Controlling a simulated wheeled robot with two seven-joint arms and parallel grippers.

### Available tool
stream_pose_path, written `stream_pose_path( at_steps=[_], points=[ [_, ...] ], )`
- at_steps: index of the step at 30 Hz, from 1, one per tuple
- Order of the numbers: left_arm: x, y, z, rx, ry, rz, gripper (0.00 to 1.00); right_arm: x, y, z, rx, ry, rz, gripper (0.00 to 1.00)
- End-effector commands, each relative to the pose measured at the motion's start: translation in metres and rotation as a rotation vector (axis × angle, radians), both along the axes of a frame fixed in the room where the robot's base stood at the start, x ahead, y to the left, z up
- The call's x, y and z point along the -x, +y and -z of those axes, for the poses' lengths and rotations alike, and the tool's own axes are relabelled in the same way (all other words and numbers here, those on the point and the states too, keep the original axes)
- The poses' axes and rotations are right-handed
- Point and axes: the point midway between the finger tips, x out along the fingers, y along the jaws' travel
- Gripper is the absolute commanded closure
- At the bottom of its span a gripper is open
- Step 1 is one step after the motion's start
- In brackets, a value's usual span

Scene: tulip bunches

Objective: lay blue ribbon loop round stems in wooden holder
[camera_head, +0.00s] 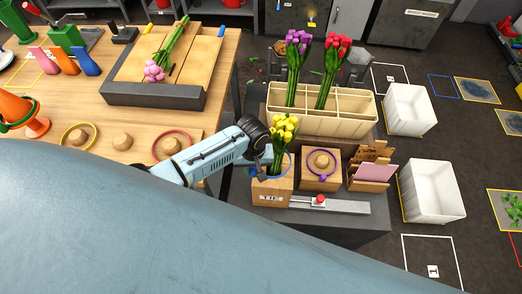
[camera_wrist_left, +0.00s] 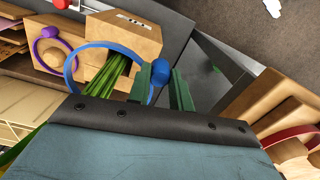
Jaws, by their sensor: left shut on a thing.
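The blue ribbon loop (camera_head: 290,164) is at the yellow tulips (camera_head: 284,130), whose stems stand in a wooden holder (camera_head: 270,193). My left gripper (camera_head: 261,168) is just left of the stems. In the left wrist view my left gripper (camera_wrist_left: 166,82) is shut on the blue knob of the loop (camera_wrist_left: 95,45). There the green stems (camera_wrist_left: 115,75) show inside the loop, which appears to go around them above the holder (camera_wrist_left: 125,36). Whether the loop touches the holder is unclear. My right gripper is not in view.
A second wooden block (camera_head: 330,183) with a purple ring (camera_head: 322,178) stands close to the right. A divided flower box (camera_head: 350,124) with purple and red tulips is behind. A card rack (camera_head: 357,180) is farther right. Yellow (camera_head: 66,128) and red rings (camera_head: 163,135) lie on the left table.

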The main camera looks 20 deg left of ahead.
Motion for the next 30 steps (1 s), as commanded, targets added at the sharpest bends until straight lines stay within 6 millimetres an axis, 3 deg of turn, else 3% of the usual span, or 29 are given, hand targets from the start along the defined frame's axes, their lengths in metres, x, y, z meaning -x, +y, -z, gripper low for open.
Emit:
stream_pose_path(
  at_steps=[2,8,15,30],
  points=[
    [-0.008,-0.002,0.003,0.009,-0.02,-0.004,1.0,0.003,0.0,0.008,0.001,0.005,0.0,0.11],
    [-0.009,-0.003,0.017,0.013,-0.022,-0.007,1.0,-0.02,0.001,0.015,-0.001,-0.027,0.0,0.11],
    [-0.01,-0.004,0.035,0.015,-0.024,-0.007,1.0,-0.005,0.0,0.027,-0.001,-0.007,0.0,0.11],
    [-0.011,-0.004,0.071,0.015,-0.024,-0.008,1.0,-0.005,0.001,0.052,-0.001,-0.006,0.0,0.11]
  ],
)
